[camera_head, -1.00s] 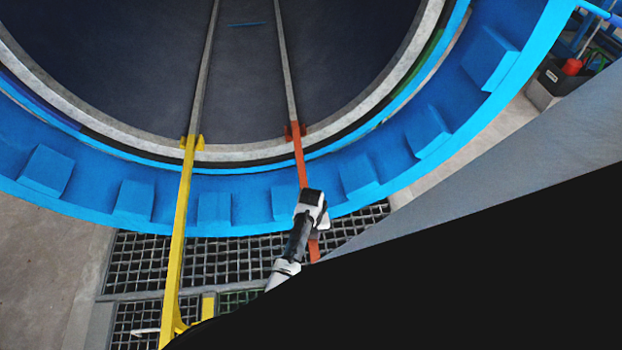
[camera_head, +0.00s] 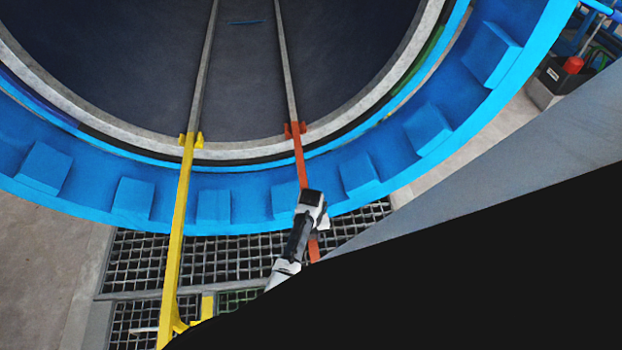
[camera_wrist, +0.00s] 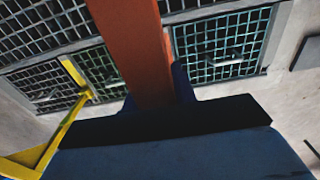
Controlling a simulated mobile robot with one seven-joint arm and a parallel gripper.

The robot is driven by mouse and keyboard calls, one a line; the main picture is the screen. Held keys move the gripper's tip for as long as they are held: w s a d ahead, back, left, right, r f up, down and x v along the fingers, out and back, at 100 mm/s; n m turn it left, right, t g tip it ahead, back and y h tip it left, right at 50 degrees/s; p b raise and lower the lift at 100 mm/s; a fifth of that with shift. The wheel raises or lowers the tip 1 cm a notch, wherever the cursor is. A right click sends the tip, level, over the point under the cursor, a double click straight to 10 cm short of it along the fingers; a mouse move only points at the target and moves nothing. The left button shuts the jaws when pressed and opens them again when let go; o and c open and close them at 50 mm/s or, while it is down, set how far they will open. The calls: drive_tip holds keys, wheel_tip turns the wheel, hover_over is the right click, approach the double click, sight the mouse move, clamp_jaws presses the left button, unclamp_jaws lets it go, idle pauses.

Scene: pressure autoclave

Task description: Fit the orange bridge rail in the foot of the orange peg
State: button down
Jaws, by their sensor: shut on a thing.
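The orange bridge rail (camera_head: 299,165) runs from the rim of the round blue opening down toward my gripper (camera_head: 313,208). Its far end, with small orange lugs, is at the inner rail track. My gripper is shut on the rail over the floor grating. In the wrist view the rail (camera_wrist: 132,45) rises out from between the dark blue fingers (camera_wrist: 160,92). A narrow orange strip (camera_wrist: 168,42) shows beside it; I cannot tell whether it is the peg. The near end of the rail is hidden in the head view by a black shape. I cannot make out the peg's foot.
A yellow bridge rail (camera_head: 177,225) runs alongside on the left, with a yellow post (camera_head: 207,305) near its lower end. The blue flange (camera_head: 90,170) has several raised blocks. Floor grating (camera_head: 228,262) lies below. A grey panel (camera_head: 480,180) lies to the right.

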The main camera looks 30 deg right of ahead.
idle(0.3)
drive_tip(key=c, duration=1.2)
unclamp_jaws()
drive_tip(key=shift+c, duration=0.2)
drive_tip(key=shift+o, duration=1)
wheel_tip(320, 180, up, 14)
drive_tip(key=shift+w+f, duration=0.1)
